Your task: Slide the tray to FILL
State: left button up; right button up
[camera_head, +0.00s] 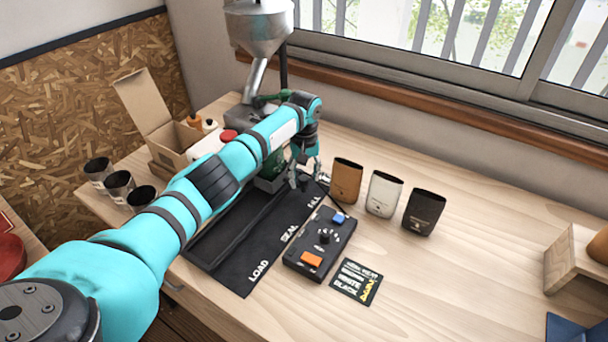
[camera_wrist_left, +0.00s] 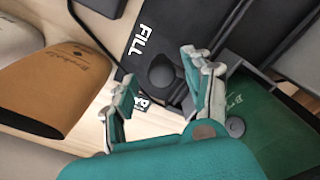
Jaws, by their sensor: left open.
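The dark grey tray (camera_head: 269,186) is at the far end of the black track mat, beside the FILL end and below the hopper, partly hidden by my left arm. A dark green bag (camera_wrist_left: 262,118) stands in it. The FILL label (camera_wrist_left: 146,40) shows clearly in the wrist view. My left gripper (camera_head: 305,181) is open, low over the mat at that end. In the wrist view its fingers (camera_wrist_left: 163,88) are spread on either side of a round black knob (camera_wrist_left: 161,73); I cannot tell whether they touch it. My right gripper is not in view.
Brown (camera_head: 346,180), white (camera_head: 383,194) and black (camera_head: 424,212) bags stand right of the mat. A control box (camera_head: 320,243) and order card (camera_head: 356,282) lie in front. Dark cups (camera_head: 119,187) and an open carton (camera_head: 172,140) stand left. The table's right middle is clear.

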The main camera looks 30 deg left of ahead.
pick_arm(q)
notch_tip(320, 180, up, 12)
dwell(0.4)
dwell(0.4)
